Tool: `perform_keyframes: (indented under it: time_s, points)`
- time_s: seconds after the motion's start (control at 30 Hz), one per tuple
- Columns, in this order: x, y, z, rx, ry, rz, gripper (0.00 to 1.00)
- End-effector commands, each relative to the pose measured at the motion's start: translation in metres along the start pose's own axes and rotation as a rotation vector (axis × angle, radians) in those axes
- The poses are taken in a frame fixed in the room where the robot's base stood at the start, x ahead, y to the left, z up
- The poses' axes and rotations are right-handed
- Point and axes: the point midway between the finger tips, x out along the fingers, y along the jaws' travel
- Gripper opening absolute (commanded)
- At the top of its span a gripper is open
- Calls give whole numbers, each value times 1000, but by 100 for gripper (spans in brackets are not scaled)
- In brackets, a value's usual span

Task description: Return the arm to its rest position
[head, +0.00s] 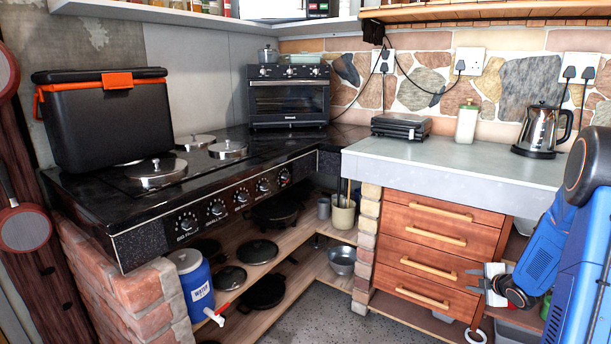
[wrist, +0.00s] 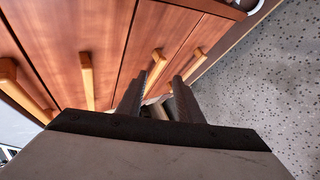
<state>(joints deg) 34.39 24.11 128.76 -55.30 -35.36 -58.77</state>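My arm (head: 545,250) is blue and black and reaches in from the right edge of the head view. It is bent, with the wrist low in front of the wooden drawer unit (head: 412,250). My gripper (head: 470,281) points left near the lower drawers. Its two dark fingers stand apart in the wrist view (wrist: 162,88), with no object clearly held. The drawer unit also fills the upper left of the wrist view (wrist: 105,40). Its drawers look closed. I cannot tell whether the fingers touch the drawer fronts.
A grey worktop (head: 450,164) overhangs the drawers, with a kettle (head: 540,128) on it. A black stove counter (head: 90,215) runs along the left, above shelves with pans (head: 262,291). Speckled floor (head: 310,318) is clear in front.

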Motion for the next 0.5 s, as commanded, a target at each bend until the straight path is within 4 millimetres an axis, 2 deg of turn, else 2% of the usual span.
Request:
perform_keyframes:
  time_s: [0.03,0.2,0.5]
  points:
    - [-10,12,-7,21,-25,-4,33]
    - [-45,39,-25,128,-115,-25,33]
    - [-115,69,-64,348,-249,-46,33]
